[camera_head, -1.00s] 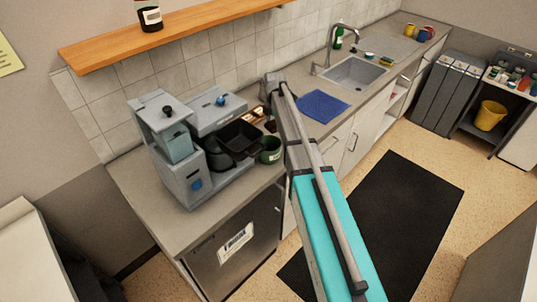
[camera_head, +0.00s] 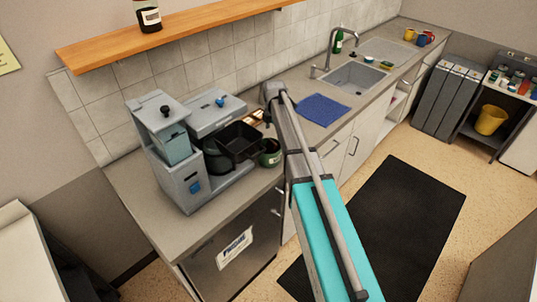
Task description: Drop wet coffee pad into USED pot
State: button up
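A grey coffee machine (camera_head: 190,155) stands on the counter at the left, with a black open tray or box (camera_head: 238,141) at its front right. A dark green pot (camera_head: 270,156) stands on the counter just right of that tray, close to my arm. I cannot read any label on it. My arm reaches away over the counter, and its far end is up beside the tiled wall, behind the pot. My gripper's fingers do not show. I cannot make out a coffee pad, nor whether anything is held.
A brown tray (camera_head: 252,117) lies behind the pot, partly covered. A blue cloth (camera_head: 323,109) lies right of my arm, before the sink (camera_head: 354,76). A wooden shelf (camera_head: 170,35) hangs above the counter. A black mat (camera_head: 400,225) covers the floor at right.

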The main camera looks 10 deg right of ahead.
dwell(0.8)
jog(key=shift+s+f+m, duration=0.1)
jog(key=shift+s+m, duration=0.2)
jog(key=shift+s, duration=0.2)
jog(key=s+f+m+b, duration=0.2)
jog(key=s+m, duration=2)
jog(key=s, duration=0.6)
jog(key=shift+a+f+b, duration=0.15)
jog(key=shift+f+b, duration=0.05)
jog(key=shift+b, duration=0.1)
